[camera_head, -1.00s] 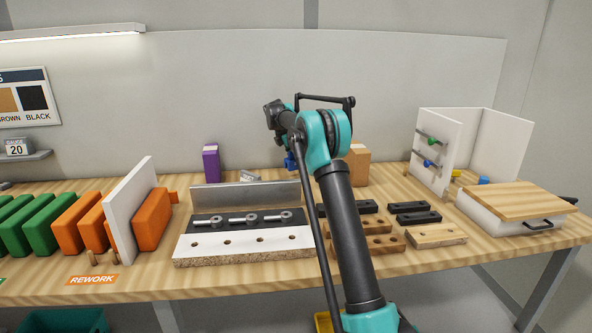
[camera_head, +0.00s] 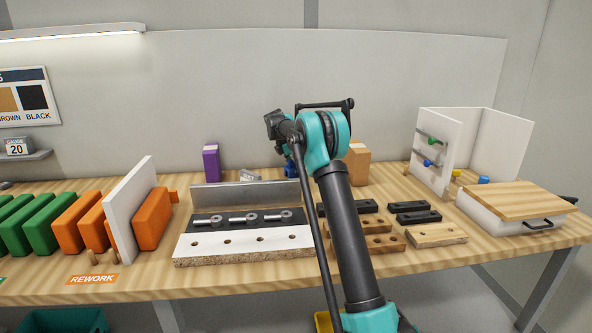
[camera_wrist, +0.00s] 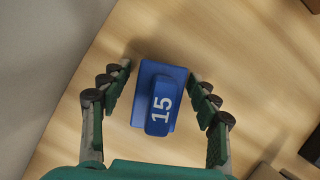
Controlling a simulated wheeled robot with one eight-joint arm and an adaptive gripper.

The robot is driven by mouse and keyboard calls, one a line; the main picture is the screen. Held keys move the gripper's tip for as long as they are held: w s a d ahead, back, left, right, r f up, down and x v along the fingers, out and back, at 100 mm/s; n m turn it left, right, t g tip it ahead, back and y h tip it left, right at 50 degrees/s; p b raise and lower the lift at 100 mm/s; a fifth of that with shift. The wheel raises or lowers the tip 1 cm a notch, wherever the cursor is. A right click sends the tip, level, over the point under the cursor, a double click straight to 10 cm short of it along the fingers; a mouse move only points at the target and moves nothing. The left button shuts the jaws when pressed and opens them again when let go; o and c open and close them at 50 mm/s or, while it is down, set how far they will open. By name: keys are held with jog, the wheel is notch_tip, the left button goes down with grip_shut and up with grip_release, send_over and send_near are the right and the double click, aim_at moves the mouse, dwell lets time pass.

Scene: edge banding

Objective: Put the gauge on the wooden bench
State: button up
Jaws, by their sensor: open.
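The gauge, a blue block marked 15 (camera_wrist: 161,108), rests on the pale wooden bench surface in the wrist view. My gripper (camera_wrist: 161,73) is open, with one finger on each side of the block. A gap shows between each finger and the block. In the head view my arm hides most of the gripper, and only a small bit of blue shows behind it. The wooden bench (camera_head: 130,283) runs across the head view.
A metal fence (camera_head: 245,195) and a white drilled board (camera_head: 245,243) stand left of my arm. Dark and wooden blocks (camera_head: 436,234) lie to the right. A cardboard-coloured box (camera_head: 357,166) and a purple box (camera_head: 211,163) stand at the back. A card marked 20 (camera_head: 17,147) stands on the left shelf.

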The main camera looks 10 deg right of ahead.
aim_at(287, 168)
jog(key=v, duration=1.2)
jog(key=shift+s+a+r, duration=0.1)
